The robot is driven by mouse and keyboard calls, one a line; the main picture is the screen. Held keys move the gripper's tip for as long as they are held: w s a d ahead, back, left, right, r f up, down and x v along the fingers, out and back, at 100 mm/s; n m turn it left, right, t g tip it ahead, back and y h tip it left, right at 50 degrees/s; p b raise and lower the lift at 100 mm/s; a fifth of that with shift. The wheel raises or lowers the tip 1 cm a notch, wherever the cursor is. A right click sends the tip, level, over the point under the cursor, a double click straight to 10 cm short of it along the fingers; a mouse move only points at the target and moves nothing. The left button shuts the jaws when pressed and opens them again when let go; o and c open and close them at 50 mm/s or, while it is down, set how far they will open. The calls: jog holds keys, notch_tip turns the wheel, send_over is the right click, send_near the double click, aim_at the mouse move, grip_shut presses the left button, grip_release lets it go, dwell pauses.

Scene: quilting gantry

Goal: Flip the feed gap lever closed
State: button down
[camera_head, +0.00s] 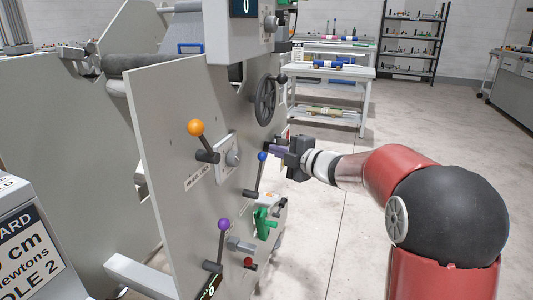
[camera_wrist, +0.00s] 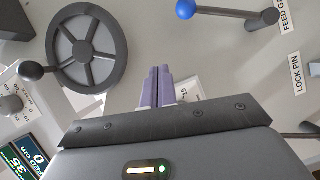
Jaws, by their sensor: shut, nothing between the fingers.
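The feed gap lever (camera_head: 256,175) is a dark arm with a blue ball knob, on the grey machine panel. In the head view it points up, knob tilted slightly right, its pivot at the lower end. In the wrist view the lever (camera_wrist: 232,13) is at the upper right, its knob toward the left and its pivot beside a partly cut-off "FEED GA" label (camera_wrist: 290,15). My gripper (camera_head: 272,141) is close to the panel, just above and right of the blue knob. Its purple fingers (camera_wrist: 156,75) are together and empty, apart from the knob in the wrist view.
A handwheel (camera_head: 265,101) is above my gripper; it also shows at left in the wrist view (camera_wrist: 87,48). An orange-knobbed lever (camera_head: 203,141) is to the left, a purple-knobbed lever (camera_head: 221,245) below. A green clamp-like part (camera_head: 264,222) sits lower right. Floor to the right is open.

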jog(key=shift+r+v, duration=0.25)
jog(key=shift+v, duration=0.95)
jog(key=shift+w, duration=0.1)
jog(key=s+d+r+m+t+h, duration=0.2)
jog(key=s+d+r+m+h, duration=0.1)
jog(key=s+d+m+h, duration=1.05)
jog(key=s+a+f+m+g, duration=0.1)
jog(key=s+f+m+g, duration=0.3)
jog(key=s, duration=0.8)
jog(key=s+a+f+m+g+y, duration=0.1)
jog(key=s+f+m+g, duration=0.3)
jog(key=s+f+m, duration=0.3)
jog(key=s+f, duration=0.2)
jog(key=s, duration=0.3)
jog(key=shift+a, duration=0.3)
